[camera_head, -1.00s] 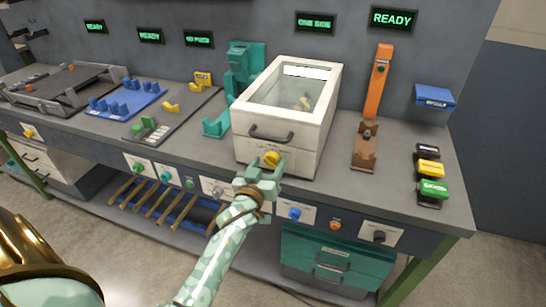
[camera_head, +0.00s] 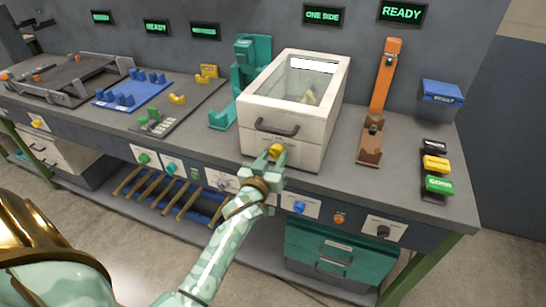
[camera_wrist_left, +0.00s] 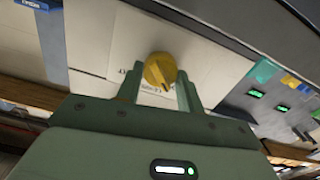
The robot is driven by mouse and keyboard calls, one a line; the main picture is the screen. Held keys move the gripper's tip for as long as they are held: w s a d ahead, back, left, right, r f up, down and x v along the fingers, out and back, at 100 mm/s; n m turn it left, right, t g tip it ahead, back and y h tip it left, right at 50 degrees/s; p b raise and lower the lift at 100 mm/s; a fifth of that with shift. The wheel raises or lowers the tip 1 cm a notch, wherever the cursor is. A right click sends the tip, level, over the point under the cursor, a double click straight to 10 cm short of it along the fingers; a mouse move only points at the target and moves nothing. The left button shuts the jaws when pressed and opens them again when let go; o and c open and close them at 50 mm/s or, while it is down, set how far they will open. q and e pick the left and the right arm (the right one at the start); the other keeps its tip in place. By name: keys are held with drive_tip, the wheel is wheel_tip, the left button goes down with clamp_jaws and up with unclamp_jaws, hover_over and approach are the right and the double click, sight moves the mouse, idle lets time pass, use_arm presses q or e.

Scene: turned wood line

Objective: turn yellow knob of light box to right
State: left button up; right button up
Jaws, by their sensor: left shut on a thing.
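The light box (camera_head: 284,110) is a cream box with a glass top and a dark handle, standing on the bench. Its yellow knob (camera_head: 277,151) is low on the front face and also shows in the left wrist view (camera_wrist_left: 160,69). My left gripper (camera_head: 270,162) is at the knob, with one finger on each side of it. In the left wrist view the fingers (camera_wrist_left: 160,88) are around the knob, whose dark pointer mark slants down to the right. Part of the printed label is hidden behind the knob. My right gripper is not in view.
A blue knob (camera_head: 299,207) and an orange button (camera_head: 338,218) sit on the bench front below the box. A teal device (camera_head: 247,75) stands left of the box and an orange post (camera_head: 383,85) right of it. Bench top between box and post is clear.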

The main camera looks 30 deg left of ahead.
use_arm(q)
drive_tip(key=shift+m, duration=0.4)
drive_tip(key=shift+m+p, duration=0.5)
drive_tip(key=shift+m, duration=0.5)
drive_tip(key=shift+m+p, duration=0.3)
drive_tip(key=shift+m, duration=0.9)
drive_tip(key=shift+d+f+m, duration=0.1)
drive_tip(key=shift+f+m, duration=0.05)
drive_tip(key=shift+m, duration=4.55)
drive_tip(key=shift+f+m, duration=0.1)
drive_tip(key=shift+m, duration=2.3)
drive_tip(key=o, duration=1)
